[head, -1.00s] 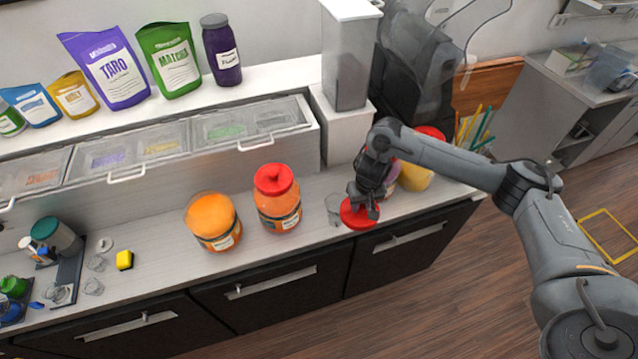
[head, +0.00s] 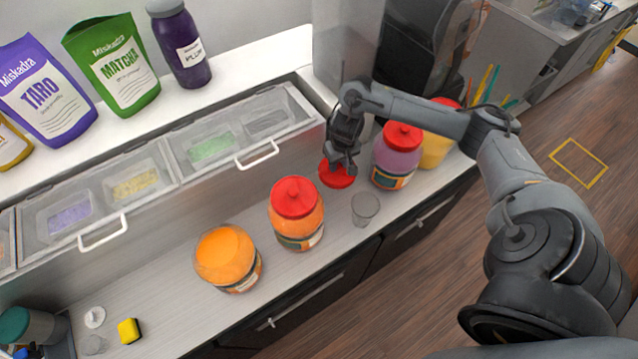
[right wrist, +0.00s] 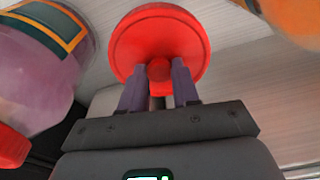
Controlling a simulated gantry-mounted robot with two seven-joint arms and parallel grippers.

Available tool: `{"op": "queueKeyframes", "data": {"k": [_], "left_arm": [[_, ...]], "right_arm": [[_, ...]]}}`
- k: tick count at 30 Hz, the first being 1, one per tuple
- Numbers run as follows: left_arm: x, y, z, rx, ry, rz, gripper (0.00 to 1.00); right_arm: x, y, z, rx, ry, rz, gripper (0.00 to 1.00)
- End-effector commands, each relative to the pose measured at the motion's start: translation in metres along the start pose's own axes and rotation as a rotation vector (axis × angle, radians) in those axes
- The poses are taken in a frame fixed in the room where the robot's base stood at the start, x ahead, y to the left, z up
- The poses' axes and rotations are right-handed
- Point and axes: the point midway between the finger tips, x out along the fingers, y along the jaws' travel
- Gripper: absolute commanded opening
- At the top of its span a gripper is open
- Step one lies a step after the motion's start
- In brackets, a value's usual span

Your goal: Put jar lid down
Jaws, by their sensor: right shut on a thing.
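My right gripper (head: 342,160) is shut on the knob of a red jar lid (head: 337,174), near the back of the counter between two lidded jars. In the right wrist view the lid (right wrist: 160,38) sits at the ends of the fingers (right wrist: 158,78). Whether the lid touches the counter is unclear. An orange jar without a lid (head: 226,258) stands at the front left. An orange jar with a red lid (head: 297,221) stands between it and my gripper. My left gripper is not in view.
A clear cup (head: 365,208) stands in front of the held lid. A purple jar with a red lid (head: 397,160) is close on its right, with a yellow jar (head: 436,149) beyond. Clear-lidded topping bins (head: 211,149) line the back.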

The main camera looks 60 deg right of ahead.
Motion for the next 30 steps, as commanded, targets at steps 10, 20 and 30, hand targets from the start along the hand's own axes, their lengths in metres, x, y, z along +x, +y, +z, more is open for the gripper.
{"op": "queueKeyframes", "data": {"k": [10, 20, 30], "left_arm": [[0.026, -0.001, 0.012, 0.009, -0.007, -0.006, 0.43], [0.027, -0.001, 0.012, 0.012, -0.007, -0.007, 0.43], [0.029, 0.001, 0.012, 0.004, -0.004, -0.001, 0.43]], "right_arm": [[0.054, -0.001, 0.008, 0.001, -0.004, -0.001, 0.01], [0.079, 0.000, 0.011, 0.001, -0.003, 0.000, 0.01], [0.106, 0.000, 0.013, 0.001, 0.000, 0.000, 0.01]]}}
